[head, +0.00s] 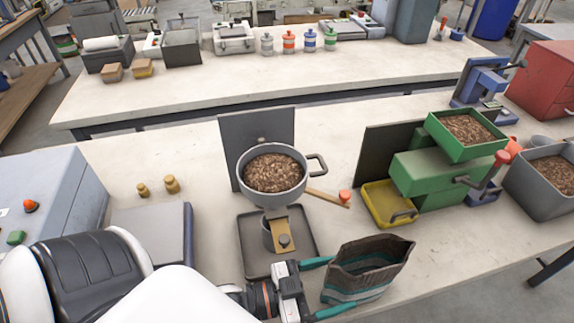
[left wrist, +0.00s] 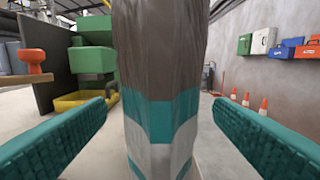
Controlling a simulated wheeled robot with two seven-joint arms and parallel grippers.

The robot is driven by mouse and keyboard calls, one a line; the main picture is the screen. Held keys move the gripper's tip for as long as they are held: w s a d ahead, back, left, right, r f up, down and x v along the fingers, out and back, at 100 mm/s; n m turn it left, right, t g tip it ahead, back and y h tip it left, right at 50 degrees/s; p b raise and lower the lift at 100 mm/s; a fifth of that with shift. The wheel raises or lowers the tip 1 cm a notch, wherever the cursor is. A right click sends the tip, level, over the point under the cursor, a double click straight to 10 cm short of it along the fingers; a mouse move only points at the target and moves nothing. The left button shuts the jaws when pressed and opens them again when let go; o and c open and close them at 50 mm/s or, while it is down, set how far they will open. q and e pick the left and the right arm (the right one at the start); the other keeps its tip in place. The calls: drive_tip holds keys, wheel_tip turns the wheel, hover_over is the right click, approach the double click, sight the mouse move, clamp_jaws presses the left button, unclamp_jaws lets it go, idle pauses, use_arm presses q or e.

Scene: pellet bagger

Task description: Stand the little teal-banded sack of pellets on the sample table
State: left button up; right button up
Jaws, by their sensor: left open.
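The little sack (head: 368,262) is brown with teal and pale bands low down. It stands upright with its mouth open near the front edge of the near bench (head: 190,150). It fills the middle of the left wrist view (left wrist: 160,80). My left gripper (head: 343,282) is open, with its teal fingers on either side of the sack's near part. In the left wrist view a gap shows between each finger and the sack. The sack's base is hidden there. A far table (head: 200,85) carries several small jars. My right gripper is not in view.
A pan of pellets (head: 272,172) on a stand with a grey tray (head: 247,262) is left of the sack. A green bin unit (head: 425,172) with a yellow tray (head: 377,205) stands behind it. A grey pellet bin (head: 520,190) is at right. The far table's front middle is clear.

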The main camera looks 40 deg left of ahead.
use_arm(q)
drive_tip(key=v, duration=0.9)
drive_tip(key=shift+s+a+b, duration=0.1)
drive_tip(key=shift+s+b, duration=0.05)
drive_tip(key=shift+b, duration=0.25)
